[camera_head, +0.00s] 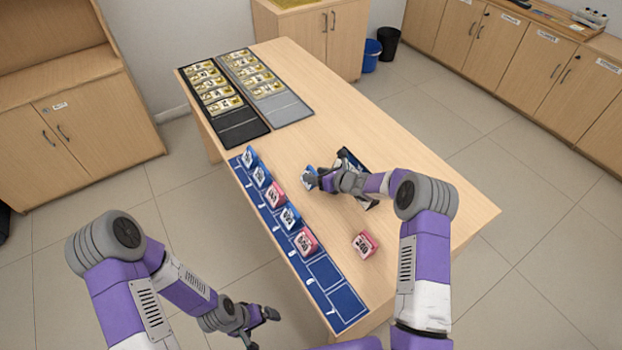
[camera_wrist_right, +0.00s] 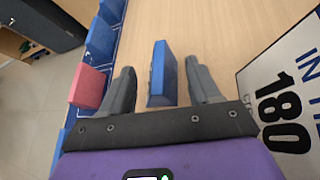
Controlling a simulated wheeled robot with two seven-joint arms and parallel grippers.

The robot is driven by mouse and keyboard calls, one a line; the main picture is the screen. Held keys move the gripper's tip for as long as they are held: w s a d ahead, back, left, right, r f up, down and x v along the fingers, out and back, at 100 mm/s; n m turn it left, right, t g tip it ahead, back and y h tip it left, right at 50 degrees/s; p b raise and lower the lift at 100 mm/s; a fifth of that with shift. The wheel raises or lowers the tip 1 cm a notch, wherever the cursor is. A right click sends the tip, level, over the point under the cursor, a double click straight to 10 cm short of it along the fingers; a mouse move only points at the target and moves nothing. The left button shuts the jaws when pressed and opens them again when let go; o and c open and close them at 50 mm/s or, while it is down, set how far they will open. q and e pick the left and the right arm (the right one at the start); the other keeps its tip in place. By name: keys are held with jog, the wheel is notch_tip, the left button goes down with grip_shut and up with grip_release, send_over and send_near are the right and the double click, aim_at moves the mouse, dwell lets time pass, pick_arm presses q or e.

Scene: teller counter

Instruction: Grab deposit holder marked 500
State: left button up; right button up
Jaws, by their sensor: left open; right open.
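A blue deposit holder (camera_head: 309,170) stands on the table beside my right gripper (camera_head: 312,181). In the right wrist view the blue holder (camera_wrist_right: 163,75) sits between the two open fingers of my right gripper (camera_wrist_right: 160,88), with gaps on both sides. Its number does not show clearly. Other holders stand in a row on a blue numbered strip (camera_head: 325,273): blue ones (camera_head: 262,177) and red ones (camera_head: 305,241). A loose red holder (camera_head: 365,245) stands to the right of the strip. Their small numbers are hard to read. My left gripper (camera_head: 262,328) is open and empty, off the table's near left edge.
A black tray (camera_head: 240,132) and a grey tray (camera_head: 285,108) with banknotes lie at the table's far end. A sign reading 180 (camera_wrist_right: 290,95) is close to the right finger. The strip's near slots are empty. The table's right side is mostly clear.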

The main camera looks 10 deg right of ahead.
jog(key=c, duration=1.1)
jog(key=shift+c, duration=0.2)
jog(key=shift+r, duration=0.15)
